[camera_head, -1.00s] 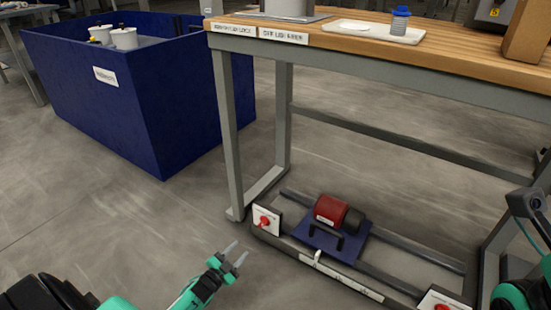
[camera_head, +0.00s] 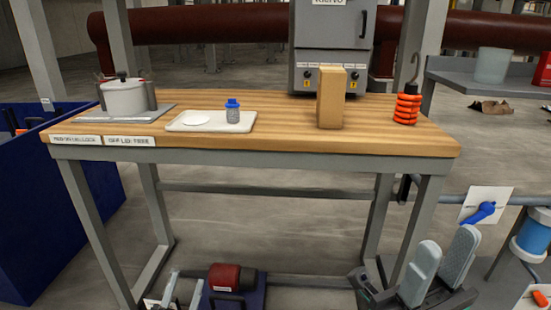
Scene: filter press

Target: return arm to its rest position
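My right gripper (camera_head: 440,263) is large in the lower right of the head view. Its two grey finger pads stand apart, tilted up, with nothing seen between them. It appears in front of the bench's right legs. My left gripper (camera_head: 182,291) is at the bottom edge, left of the red motor-like unit. Only its pale fingers show, apart and with nothing seen between them. Most of both arms is below the frame.
The wooden-topped bench (camera_head: 290,133) holds a pot (camera_head: 124,98), a tray (camera_head: 190,128) with a blue-capped bottle (camera_head: 232,110), a tan block (camera_head: 331,97) and an orange coil (camera_head: 406,109). A red unit (camera_head: 232,279) is below. A blue bin (camera_head: 25,215) stands left.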

